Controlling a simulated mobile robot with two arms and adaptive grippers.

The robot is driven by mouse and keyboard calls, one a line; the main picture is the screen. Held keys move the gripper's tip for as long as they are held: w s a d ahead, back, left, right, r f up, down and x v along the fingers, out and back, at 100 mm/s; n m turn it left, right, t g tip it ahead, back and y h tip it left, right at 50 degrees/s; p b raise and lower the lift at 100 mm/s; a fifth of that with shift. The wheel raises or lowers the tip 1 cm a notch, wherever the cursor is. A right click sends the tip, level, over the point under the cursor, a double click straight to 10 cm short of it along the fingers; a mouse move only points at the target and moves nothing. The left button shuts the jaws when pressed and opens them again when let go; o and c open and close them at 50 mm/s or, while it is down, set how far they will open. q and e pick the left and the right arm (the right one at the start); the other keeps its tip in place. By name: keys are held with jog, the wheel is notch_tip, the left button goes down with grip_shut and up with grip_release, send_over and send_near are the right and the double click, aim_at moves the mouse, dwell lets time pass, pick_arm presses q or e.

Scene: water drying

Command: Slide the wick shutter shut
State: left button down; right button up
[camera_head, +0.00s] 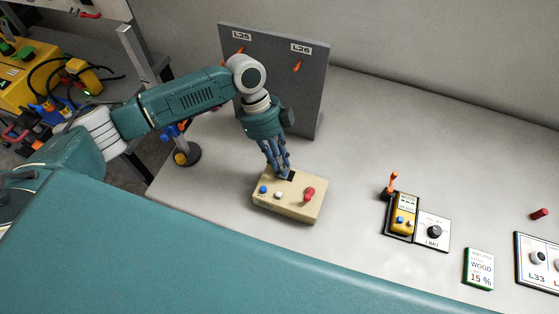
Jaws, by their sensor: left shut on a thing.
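A cream box (289,206) lies on the pale worktop, with a blue knob (263,190), a red knob (309,194) and a dark patch (291,175) near its back edge. My left gripper (283,174) points down at the box's back edge, beside the dark patch. Its fingers are close together, shut on a small part at the box top that seems to be the wick shutter. The fingers hide most of that part, and I cannot tell how far it is slid. My right gripper is not in view.
A grey upright panel (300,90) labelled L25 and L26 stands behind my left arm. To the right are a yellow meter (404,215) in a black holder, a LIMIT dial plate (433,231), a WOOD 15 % block (479,268) and an L33 panel (537,273). The back right worktop is mostly clear.

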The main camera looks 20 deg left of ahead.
pick_arm(q)
jog(key=shift+d+r, duration=0.2)
jog(key=shift+d, duration=0.45)
jog(key=shift+d+f, duration=0.1)
jog(key=shift+d, duration=0.05)
jog(key=c, duration=1.7)
grip_release()
jog(key=shift+o, duration=0.2)
jog(key=shift+r, duration=0.25)
jog(key=v, duration=1.1)
jog(key=shift+a+r, duration=0.2)
jog(key=shift+a, duration=0.05)
jog(key=shift+w, duration=0.1)
